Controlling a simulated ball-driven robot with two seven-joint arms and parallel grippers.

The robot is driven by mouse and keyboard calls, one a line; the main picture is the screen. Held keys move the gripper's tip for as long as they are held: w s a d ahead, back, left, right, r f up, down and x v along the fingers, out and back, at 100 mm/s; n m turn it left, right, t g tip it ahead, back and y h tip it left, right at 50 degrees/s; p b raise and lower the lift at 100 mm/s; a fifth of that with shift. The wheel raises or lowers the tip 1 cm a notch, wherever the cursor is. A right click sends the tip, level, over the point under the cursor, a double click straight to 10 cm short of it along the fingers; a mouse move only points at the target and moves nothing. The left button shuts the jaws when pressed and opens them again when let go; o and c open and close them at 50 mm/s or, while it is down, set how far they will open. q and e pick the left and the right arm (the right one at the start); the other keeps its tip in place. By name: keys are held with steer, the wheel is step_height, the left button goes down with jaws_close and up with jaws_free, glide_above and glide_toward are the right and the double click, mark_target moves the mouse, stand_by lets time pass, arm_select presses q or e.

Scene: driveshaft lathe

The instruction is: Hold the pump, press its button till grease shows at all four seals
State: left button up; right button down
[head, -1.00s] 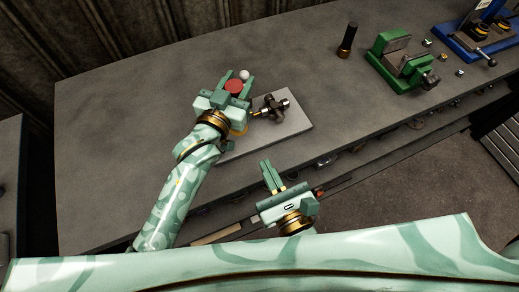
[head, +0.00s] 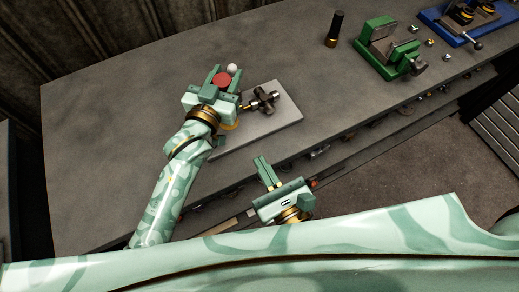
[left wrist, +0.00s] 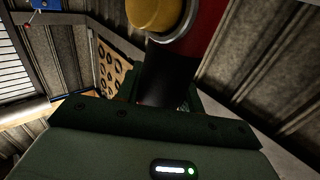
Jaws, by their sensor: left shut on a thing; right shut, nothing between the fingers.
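The pump shows as a red round part (head: 222,80) between the fingers of my left gripper (head: 221,77), which is shut on it above the light grey plate. In the left wrist view, a red body with a yellow cap (left wrist: 158,12) and a black part below it shows beyond the gripper. A dark metal cross-shaped joint (head: 265,100) lies on the plate, right of the pump; a thin brass tip reaches toward it, and I cannot tell if they touch. No grease is discernible; the seals are too small. My right gripper (head: 264,164) is shut and empty, nearer my body.
The light grey plate (head: 275,125) lies on the dark bench. A white ball (head: 232,68) shows just behind the pump. A black cylinder (head: 335,28), a green vise (head: 386,45), small metal parts and a blue device (head: 458,24) stand right. The left bench area is clear.

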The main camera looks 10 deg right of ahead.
arm_select(q)
steer(key=shift+s+d+f+p, duration=0.1)
steer(key=shift+s+f+p, duration=0.2)
steer(key=shift+s+p, duration=0.2)
arm_select(e)
steer(key=shift+r, duration=0.5)
stand_by(0.5)
steer(key=shift+f, duration=0.1)
stand_by(0.4)
steer(key=shift+s+d+f, duration=0.2)
steer(key=shift+s+f, duration=0.3)
steer(key=shift+s+d+f, duration=0.15)
steer(key=shift+s+f, duration=0.3)
steer(key=shift+s, duration=0.05)
steer(key=x, duration=1.4)
steer(key=shift+r, duration=0.35)
